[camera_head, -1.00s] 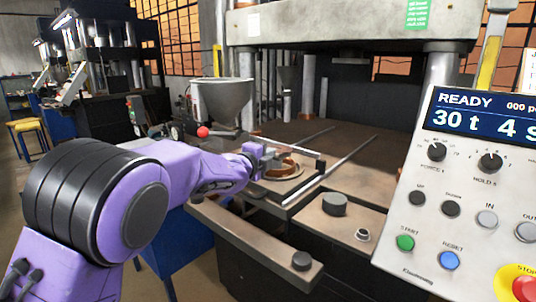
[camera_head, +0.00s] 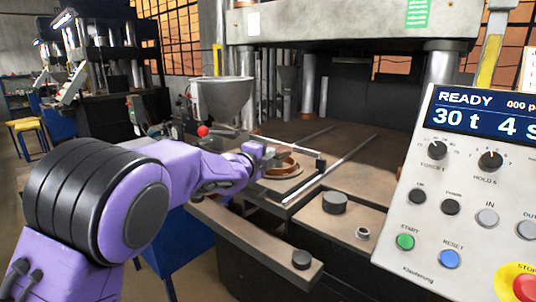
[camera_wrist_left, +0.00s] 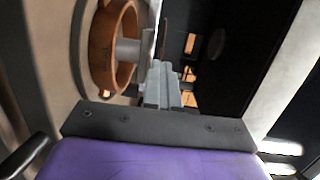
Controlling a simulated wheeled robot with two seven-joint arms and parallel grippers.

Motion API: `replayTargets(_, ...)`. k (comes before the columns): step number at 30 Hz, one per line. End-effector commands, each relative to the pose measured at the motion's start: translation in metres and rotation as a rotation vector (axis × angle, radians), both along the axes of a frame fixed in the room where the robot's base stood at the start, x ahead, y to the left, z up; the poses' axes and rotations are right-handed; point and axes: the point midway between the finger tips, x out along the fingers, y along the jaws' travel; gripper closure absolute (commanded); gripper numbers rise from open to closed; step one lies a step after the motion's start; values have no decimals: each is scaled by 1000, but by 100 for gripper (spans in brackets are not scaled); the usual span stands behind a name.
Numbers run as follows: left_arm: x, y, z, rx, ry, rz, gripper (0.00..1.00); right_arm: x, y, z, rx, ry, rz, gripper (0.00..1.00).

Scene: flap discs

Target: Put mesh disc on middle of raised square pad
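My left gripper (camera_head: 267,158) is over the press table, beside an orange-brown ring (camera_head: 284,166). In the left wrist view its fingers (camera_wrist_left: 163,82) are close together. A thin, dark, edge-on piece (camera_wrist_left: 163,38) extends from the fingertips; it looks like the mesh disc, but its face does not show. The ring (camera_wrist_left: 100,50) appears to the left of the fingers, with a pale round post (camera_wrist_left: 127,52) at its middle. The ring lies on a pale, flat plate (camera_head: 262,185); I cannot tell whether this is the raised square pad. My right gripper is out of view.
Two metal rails (camera_head: 345,160) run back into the press. A grey hopper (camera_head: 224,100) stands behind my arm. The control panel (camera_head: 455,200) fills the right side. A bar with a black knob (camera_head: 301,259) crosses in front.

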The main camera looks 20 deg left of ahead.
Motion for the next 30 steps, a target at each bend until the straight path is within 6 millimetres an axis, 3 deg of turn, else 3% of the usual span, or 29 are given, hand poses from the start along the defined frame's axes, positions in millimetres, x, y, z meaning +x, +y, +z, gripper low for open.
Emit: replayTargets(30, 0, 0, -10, 2, 4, 1, 100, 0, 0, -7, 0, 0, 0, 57)
